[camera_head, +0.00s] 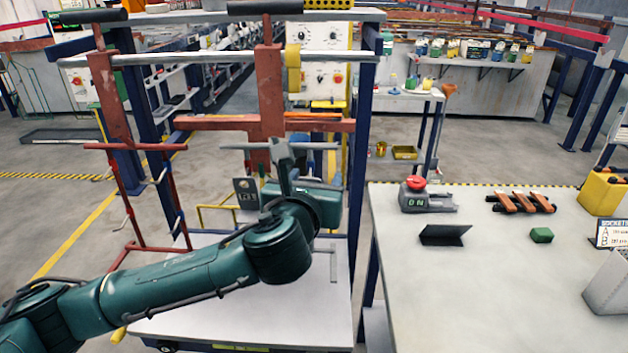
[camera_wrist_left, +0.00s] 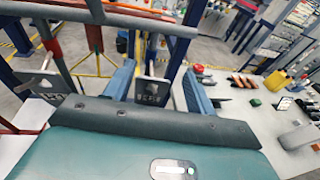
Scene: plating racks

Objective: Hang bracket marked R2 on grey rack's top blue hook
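My left gripper (camera_head: 283,150) is raised at the hanging racks, its arm coming in from the lower left. In the left wrist view its two bluish fingers (camera_wrist_left: 160,84) stand apart, with a small marked plate (camera_wrist_left: 152,91) showing between them; gaps show on both sides of it. Another marked plate (camera_wrist_left: 43,84) hangs to the left; a marked plate (camera_head: 246,190) also shows beside the gripper in the head view. I cannot read R2 on any plate. A grey crossbar (camera_head: 235,147) is by the gripper; my arm hides much of that rack. I cannot make out its top blue hook.
A red rack (camera_head: 140,147) with small hooks hangs at left from a grey rail (camera_head: 190,57).

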